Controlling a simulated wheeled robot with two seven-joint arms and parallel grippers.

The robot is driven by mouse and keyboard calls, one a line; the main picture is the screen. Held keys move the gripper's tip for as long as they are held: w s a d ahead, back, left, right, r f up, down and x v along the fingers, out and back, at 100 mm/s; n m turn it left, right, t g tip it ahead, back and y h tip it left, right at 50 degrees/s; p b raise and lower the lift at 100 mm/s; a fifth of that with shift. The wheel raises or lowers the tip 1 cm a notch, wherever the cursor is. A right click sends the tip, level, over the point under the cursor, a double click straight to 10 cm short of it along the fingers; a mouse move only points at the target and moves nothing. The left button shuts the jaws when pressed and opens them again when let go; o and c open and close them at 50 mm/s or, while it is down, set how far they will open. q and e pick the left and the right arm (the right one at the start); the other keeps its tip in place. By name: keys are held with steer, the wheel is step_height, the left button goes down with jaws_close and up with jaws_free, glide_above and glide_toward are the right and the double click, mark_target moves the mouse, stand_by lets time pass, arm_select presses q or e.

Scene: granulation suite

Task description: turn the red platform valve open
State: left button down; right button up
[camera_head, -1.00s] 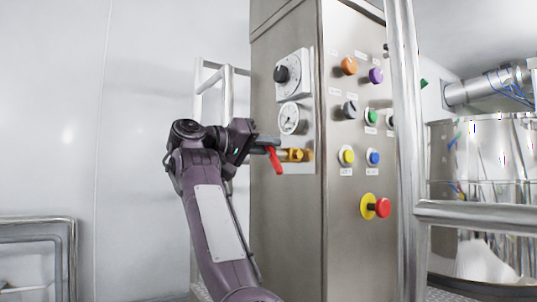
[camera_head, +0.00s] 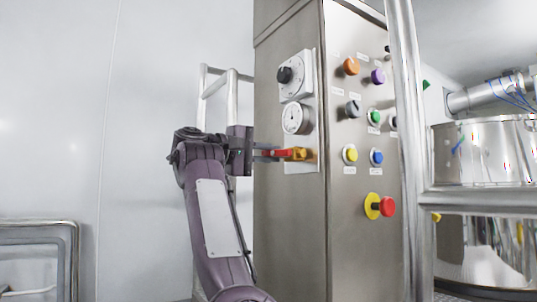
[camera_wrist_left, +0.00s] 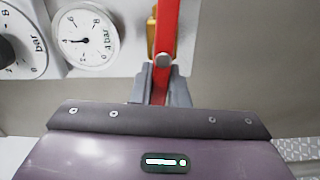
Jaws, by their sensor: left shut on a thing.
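The red valve handle (camera_head: 281,153) sits on a yellow valve body (camera_head: 300,154) low on the cabinet's left face. In the head view the handle now lies level, pointing left toward my gripper. My left gripper (camera_head: 268,154) is shut on the handle's end. In the left wrist view the red handle (camera_wrist_left: 166,40) runs down between the gripper's grey fingers (camera_wrist_left: 161,85), with the yellow body (camera_wrist_left: 152,38) partly hidden behind it. My right gripper is not in view.
Above the valve are a round gauge (camera_head: 297,118) and a black knob on a white dial plate (camera_head: 295,75). Coloured buttons and a red stop button (camera_head: 388,207) are on the cabinet's right face. A metal rail post (camera_head: 408,150) stands in front on the right.

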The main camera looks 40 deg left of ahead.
arm_select(q)
steer(key=shift+f+n, duration=0.1)
steer(key=shift+n, duration=0.5)
steer(key=c, duration=1.4)
jaws_free()
steer(key=shift+w, duration=0.15)
steer(key=shift+s+a+f+b, duration=0.15)
steer(key=shift+s+a+b, duration=0.1)
steer(key=shift+s+b, duration=0.25)
steer(key=b+v, duration=0.3)
steer(key=v, duration=0.3)
steer(key=shift+s, duration=0.4)
